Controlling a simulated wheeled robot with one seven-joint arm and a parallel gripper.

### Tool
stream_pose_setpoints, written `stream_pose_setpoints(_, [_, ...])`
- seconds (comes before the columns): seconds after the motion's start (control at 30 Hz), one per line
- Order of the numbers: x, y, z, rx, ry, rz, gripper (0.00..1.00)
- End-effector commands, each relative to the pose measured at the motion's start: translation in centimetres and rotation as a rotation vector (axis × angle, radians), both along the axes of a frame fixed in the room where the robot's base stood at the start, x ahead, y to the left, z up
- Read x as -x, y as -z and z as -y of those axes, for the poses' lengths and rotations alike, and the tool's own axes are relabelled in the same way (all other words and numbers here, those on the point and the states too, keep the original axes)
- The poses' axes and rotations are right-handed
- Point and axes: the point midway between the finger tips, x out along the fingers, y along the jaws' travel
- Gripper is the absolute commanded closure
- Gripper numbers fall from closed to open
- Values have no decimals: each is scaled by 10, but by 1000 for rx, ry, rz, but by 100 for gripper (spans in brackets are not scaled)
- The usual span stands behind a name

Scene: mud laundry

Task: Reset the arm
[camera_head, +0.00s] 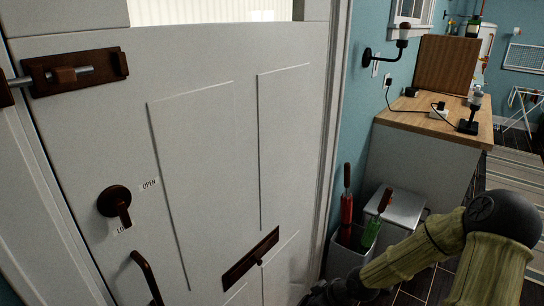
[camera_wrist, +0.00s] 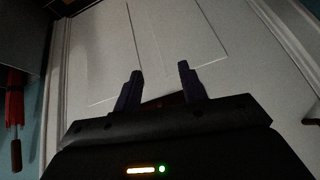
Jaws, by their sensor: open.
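My gripper (camera_wrist: 160,84) shows in the wrist view with its two dark purple fingers apart and nothing between them. It faces the white panelled door (camera_wrist: 95,55), and part of a dark brown fitting (camera_wrist: 165,99) shows between the fingers. In the head view my arm comes in from the lower right, bent, and reaches down and left towards the foot of the door (camera_head: 200,120). The gripper's fingers are not clear in that view, as the arm's end runs to the bottom edge.
The door carries a bolt (camera_head: 75,72), a round knob lock (camera_head: 115,202), a pull handle (camera_head: 148,278) and a mail slot (camera_head: 250,258). A bin with umbrellas (camera_head: 346,215) and a grey-lidded box (camera_head: 398,207) stand beside my arm. A wood-topped counter (camera_head: 420,112) is behind.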

Motion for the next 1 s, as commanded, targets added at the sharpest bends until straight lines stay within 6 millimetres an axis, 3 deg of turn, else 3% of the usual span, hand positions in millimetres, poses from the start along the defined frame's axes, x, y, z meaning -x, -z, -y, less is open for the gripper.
stream_pose_setpoints(0.23, [35, -19, 27, 227, 160, -159, 59])
stream_pose_setpoints(0.47, [62, -61, 46, 345, 387, -220, 59])
stream_pose_setpoints(0.7, [89, -105, 51, 345, 615, -243, 59])
stream_pose_setpoints(1.0, [115, -139, 47, 267, 797, -262, 59])
